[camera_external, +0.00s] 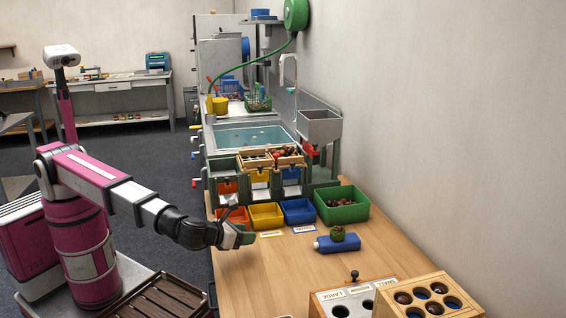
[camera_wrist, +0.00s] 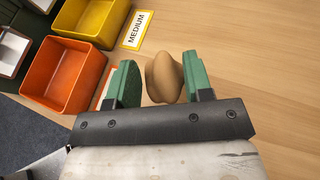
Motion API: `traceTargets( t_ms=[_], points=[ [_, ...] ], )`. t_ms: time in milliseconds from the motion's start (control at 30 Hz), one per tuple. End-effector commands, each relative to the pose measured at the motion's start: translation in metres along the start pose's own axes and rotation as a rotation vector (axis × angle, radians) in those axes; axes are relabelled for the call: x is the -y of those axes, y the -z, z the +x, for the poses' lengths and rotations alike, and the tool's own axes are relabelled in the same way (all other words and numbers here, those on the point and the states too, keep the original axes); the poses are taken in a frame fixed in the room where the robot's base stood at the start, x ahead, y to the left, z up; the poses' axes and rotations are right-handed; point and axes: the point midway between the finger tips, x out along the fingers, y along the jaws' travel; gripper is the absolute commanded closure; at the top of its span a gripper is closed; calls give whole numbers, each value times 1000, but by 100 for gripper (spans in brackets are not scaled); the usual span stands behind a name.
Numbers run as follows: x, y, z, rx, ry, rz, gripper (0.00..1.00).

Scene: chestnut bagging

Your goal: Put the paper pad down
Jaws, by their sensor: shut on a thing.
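A tan-brown, rounded lump that looks like the paper pad (camera_wrist: 164,77) sits between the green fingertips of my gripper (camera_wrist: 162,80) in the wrist view. My gripper is shut on it. The pad is over or just above the bare wooden table; the gap beneath it cannot be told. In the external view my gripper (camera_external: 238,238) is at the table's left edge, in front of the orange bin, and the pad cannot be made out there.
Orange (camera_wrist: 62,75), yellow (camera_external: 267,216) and blue (camera_external: 299,211) bins stand in a row beside a green crate (camera_external: 341,213). A blue bottle (camera_external: 335,245) lies on the table. A holed sizing box (camera_external: 350,295) and wooden rack (camera_external: 430,300) are in front. The table's middle is clear.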

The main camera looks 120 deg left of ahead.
Motion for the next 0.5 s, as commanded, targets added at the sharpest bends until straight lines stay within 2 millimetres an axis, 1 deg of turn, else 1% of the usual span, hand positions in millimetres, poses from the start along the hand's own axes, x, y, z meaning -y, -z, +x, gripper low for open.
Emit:
traceTargets(
  t_ms=[167, 300, 400, 500],
  points=[
    [0, 15, 6, -1, 0, 1, 75],
    [0, 32, 13, -1, -1, 2, 75],
    [0, 36, 15, 0, 0, 0, 75],
    [-1, 35, 15, 0, 0, -1, 75]
  ],
)
